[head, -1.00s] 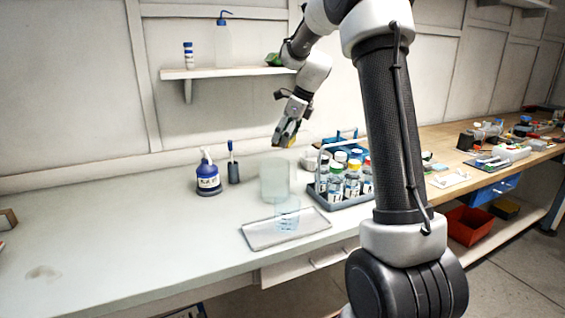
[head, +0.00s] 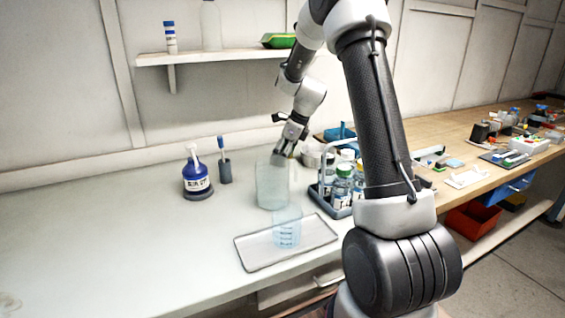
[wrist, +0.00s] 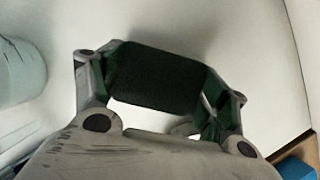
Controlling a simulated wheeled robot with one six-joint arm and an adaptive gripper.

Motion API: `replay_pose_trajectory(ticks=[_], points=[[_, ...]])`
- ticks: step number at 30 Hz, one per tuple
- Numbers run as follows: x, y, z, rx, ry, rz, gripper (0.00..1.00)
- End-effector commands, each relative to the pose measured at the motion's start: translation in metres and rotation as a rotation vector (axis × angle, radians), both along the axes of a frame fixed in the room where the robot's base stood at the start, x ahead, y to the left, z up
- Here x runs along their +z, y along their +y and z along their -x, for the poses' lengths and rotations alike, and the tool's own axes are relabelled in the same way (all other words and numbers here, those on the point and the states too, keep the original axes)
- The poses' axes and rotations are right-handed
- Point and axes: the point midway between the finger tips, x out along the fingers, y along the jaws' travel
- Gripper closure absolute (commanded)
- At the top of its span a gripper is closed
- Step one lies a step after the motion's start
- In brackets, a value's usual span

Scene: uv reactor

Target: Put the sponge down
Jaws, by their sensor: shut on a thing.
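The sponge (wrist: 160,78) shows in the wrist view as a dark green pad held across my gripper (wrist: 158,88), with a finger on each side. A pale worktop lies below it; whether the sponge touches it, I cannot tell. In the head view my gripper (head: 283,158) is low over the white bench (head: 120,235), behind the large clear beaker and left of the bottle rack. The sponge is not clear in the head view; the gripper and beaker hide that spot.
The large clear beaker (head: 270,188) stands close in front of my gripper. The bottle rack (head: 328,192) is to its right. A small beaker (head: 287,230) stands on a tray (head: 258,258). A blue bottle (head: 196,182) and brush holder (head: 225,172) stand left. Bare bench lies between.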

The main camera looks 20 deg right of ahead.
Motion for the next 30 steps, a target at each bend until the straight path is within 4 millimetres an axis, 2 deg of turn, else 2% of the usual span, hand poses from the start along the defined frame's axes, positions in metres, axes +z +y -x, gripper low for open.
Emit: replay_pose_trajectory(ticks=[3, 5, 18, 19, 22, 30], points=[[-0.020, 0.000, 0.001, -0.001, 0.005, -0.002, 0.60], [-0.027, 0.000, 0.001, 0.000, 0.003, 0.000, 0.60], [-0.034, 0.000, 0.001, -0.001, 0.003, -0.001, 0.60], [-0.034, 0.000, 0.000, -0.001, 0.003, -0.001, 0.24], [-0.034, 0.000, 0.001, -0.001, 0.003, -0.002, 0.06], [-0.033, 0.000, 0.000, 0.000, 0.002, -0.001, 0.04]])
